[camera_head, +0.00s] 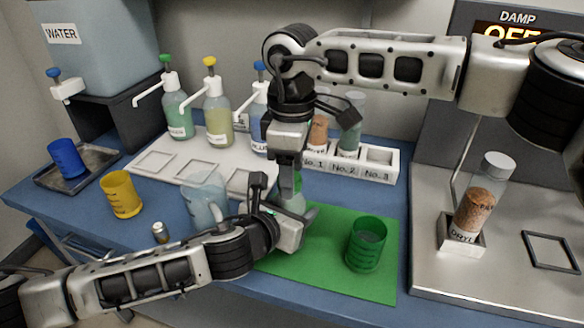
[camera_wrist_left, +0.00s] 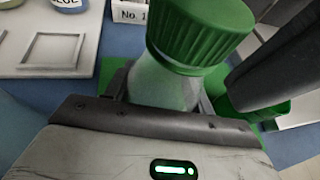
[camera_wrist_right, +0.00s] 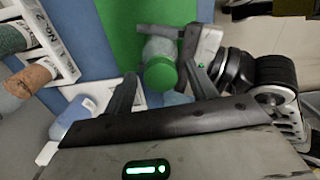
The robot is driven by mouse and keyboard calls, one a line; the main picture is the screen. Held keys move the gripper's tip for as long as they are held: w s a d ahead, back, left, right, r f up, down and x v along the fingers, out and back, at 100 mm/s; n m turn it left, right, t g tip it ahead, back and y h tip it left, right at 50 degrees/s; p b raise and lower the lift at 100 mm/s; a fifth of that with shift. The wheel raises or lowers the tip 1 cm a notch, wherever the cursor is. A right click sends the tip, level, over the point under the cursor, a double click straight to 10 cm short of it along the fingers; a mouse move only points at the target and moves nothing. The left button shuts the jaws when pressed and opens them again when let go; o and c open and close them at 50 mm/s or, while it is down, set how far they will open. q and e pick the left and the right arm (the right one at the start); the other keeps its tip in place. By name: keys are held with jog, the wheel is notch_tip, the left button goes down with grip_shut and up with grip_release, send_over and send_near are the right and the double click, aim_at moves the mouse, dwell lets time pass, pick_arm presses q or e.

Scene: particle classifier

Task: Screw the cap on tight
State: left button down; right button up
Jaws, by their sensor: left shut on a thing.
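A clear bottle (camera_wrist_left: 160,85) with a ribbed green cap (camera_wrist_left: 200,30) stands over the green mat (camera_head: 335,270). The cap sits on the bottle's neck; I cannot tell how tight it is. My left gripper (camera_head: 283,212) is shut on the bottle's body, below the cap. My right gripper (camera_wrist_right: 165,85) points down above the bottle. Its fingers are spread, with the green cap (camera_wrist_right: 160,73) showing between and beyond them, apparently untouched. In the head view the right hand largely hides the cap.
A green cup (camera_head: 367,245) stands on the mat to the right. A yellow cup (camera_head: 121,194), a blue cup (camera_head: 67,158) and a clear jug (camera_head: 205,200) are at left. Pump bottles (camera_head: 217,115) and a numbered rack (camera_head: 380,165) stand behind. A capped brown-filled jar (camera_head: 474,208) is at right.

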jog(key=shift+r, duration=2.25)
jog(key=shift+c, duration=0.4)
